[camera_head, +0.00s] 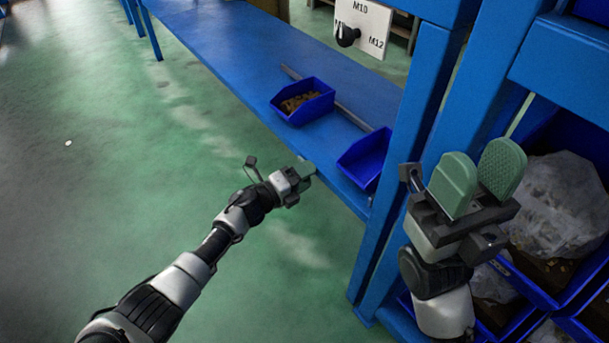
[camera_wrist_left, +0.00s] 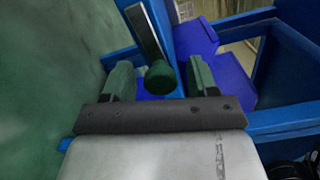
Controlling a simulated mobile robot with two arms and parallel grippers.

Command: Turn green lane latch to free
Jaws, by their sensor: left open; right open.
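A dark green round knob (camera_wrist_left: 160,78) shows in the left wrist view, with a grey bar (camera_wrist_left: 147,32) running up from it. It looks like the green lane latch, but its setting cannot be read. My left gripper (camera_head: 302,172) is open at the front edge of the blue bench; in the left wrist view (camera_wrist_left: 160,84) its two green fingers stand either side of the knob. Contact with the knob cannot be told. In the head view the knob cannot be made out behind my gripper. My right gripper (camera_head: 478,182) is open and empty, in front of the blue rack post.
A blue bin with brown parts (camera_head: 303,101) and another blue bin (camera_head: 364,160) sit on the blue bench (camera_head: 235,40). A white board marked M10 and M12 (camera_head: 363,24) has a black knob. A blue post (camera_head: 415,110) stands at right.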

